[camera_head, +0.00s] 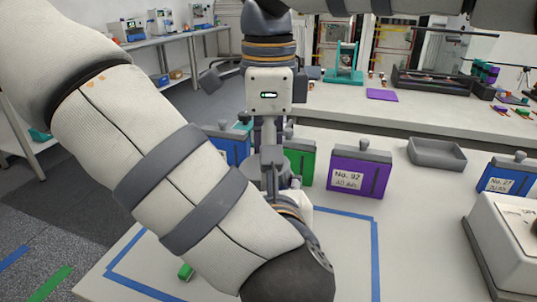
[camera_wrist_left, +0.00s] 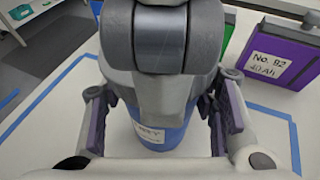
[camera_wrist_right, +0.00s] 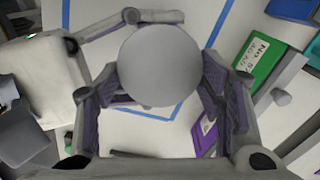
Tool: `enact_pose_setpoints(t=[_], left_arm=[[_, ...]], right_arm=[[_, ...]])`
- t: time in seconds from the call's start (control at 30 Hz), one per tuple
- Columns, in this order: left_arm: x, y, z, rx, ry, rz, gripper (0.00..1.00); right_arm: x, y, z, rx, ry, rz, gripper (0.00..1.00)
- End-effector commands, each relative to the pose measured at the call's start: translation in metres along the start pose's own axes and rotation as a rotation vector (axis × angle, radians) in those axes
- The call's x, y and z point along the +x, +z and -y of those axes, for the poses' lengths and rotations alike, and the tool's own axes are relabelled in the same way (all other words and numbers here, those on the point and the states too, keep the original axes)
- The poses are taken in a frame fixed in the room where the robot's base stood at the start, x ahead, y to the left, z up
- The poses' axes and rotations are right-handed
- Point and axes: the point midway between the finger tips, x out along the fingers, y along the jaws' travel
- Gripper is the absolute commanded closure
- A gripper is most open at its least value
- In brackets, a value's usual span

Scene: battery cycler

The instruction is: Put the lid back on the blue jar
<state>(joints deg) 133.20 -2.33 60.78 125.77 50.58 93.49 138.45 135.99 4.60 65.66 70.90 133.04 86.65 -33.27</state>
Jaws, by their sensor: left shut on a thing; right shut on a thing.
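The blue jar (camera_wrist_left: 172,138) with a white label stands between the purple-padded fingers of my left gripper (camera_wrist_left: 163,128) in the left wrist view. Grey parts above cover its upper part. My left gripper is shut on the jar. In the right wrist view, a round pale grey lid (camera_wrist_right: 152,65) lies between the fingers of my right gripper (camera_wrist_right: 155,97), which is shut on it. My right wrist hangs down above my left forearm in the head view. The jar is hidden there, and I cannot tell whether the lid touches its rim.
A purple case (camera_head: 358,172) marked No. 92, a green case (camera_head: 301,160) and blue cases line the table's back. A grey tray (camera_head: 436,153) and a white device (camera_head: 508,245) stand on the right. Blue tape (camera_head: 375,255) frames a mostly clear area.

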Motion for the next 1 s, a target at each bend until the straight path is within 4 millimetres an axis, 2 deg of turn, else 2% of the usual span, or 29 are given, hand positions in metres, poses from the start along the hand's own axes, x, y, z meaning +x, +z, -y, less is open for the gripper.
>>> enact_pose_setpoints(t=[0.03,0.4,0.63,1.0], left_arm=[[0.000,0.000,0.000,-0.002,0.000,0.000,0.98],[0.001,0.000,0.000,-0.002,0.000,0.000,0.98],[0.001,0.000,0.000,-0.003,0.000,0.001,0.98],[0.001,0.000,0.000,-0.002,0.001,0.000,0.98]], right_arm=[[0.005,-0.001,0.001,0.000,0.006,-0.005,0.71],[0.006,-0.002,0.001,0.001,0.009,-0.001,0.72],[-0.002,-0.005,0.000,-0.002,0.001,0.140,0.72],[-0.005,-0.004,0.000,-0.003,-0.004,0.148,0.72]])
